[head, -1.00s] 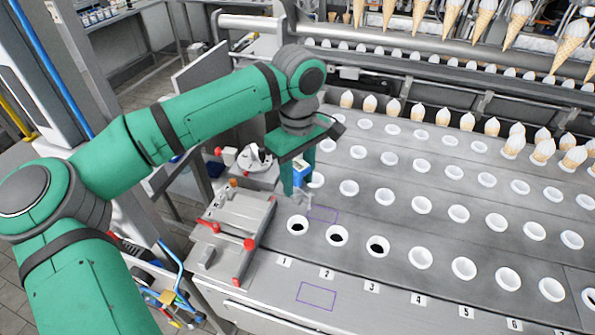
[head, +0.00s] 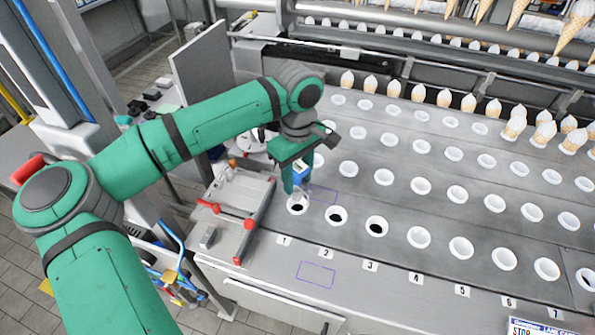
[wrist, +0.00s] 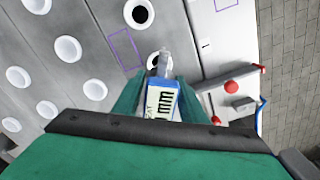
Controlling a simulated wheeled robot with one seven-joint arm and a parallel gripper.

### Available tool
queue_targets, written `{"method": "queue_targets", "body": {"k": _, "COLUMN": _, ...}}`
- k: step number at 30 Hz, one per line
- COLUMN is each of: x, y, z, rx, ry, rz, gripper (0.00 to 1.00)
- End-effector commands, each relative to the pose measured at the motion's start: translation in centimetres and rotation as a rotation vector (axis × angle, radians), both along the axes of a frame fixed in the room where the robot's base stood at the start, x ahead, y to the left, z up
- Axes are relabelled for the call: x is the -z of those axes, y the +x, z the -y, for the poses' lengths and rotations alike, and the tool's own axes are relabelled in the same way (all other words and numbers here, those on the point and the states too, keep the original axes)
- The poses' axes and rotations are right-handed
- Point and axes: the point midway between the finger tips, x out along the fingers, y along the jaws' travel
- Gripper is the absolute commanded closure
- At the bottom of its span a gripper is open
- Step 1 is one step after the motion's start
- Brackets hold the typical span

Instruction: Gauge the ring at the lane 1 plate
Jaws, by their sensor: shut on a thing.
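My gripper (head: 297,181) is shut on a blue and white gauge (head: 304,181) with a grey tip pointing down. The gauge also shows in the wrist view (wrist: 162,100), its display facing the camera with "mm" partly readable. The white lane 1 ring (head: 290,210) sits in the grey plate (head: 345,262) behind the label 1 (head: 284,240). The gauge tip is at this ring and covers part of it in both views. I cannot tell whether the tip touches the ring or is inside it.
The lane 2 ring (head: 336,206) and lane 3 ring (head: 367,227) lie to the right, with dark openings. A grey fixture with red knobs (head: 248,224) stands close on the left. Purple outlines (head: 301,275) mark bare plate. Cones (head: 444,98) stand in holes at the back.

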Motion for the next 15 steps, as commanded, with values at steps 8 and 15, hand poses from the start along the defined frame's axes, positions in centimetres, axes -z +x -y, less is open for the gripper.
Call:
{"method": "queue_targets", "body": {"k": 8, "x": 1.9, "y": 0.0, "z": 0.0, "rx": 0.000, "ry": -0.001, "rz": -0.001, "gripper": 0.91}}
{"method": "queue_targets", "body": {"k": 15, "x": 3.5, "y": 0.0, "z": 0.0, "rx": 0.000, "ry": 0.001, "rz": 0.001, "gripper": 0.91}}
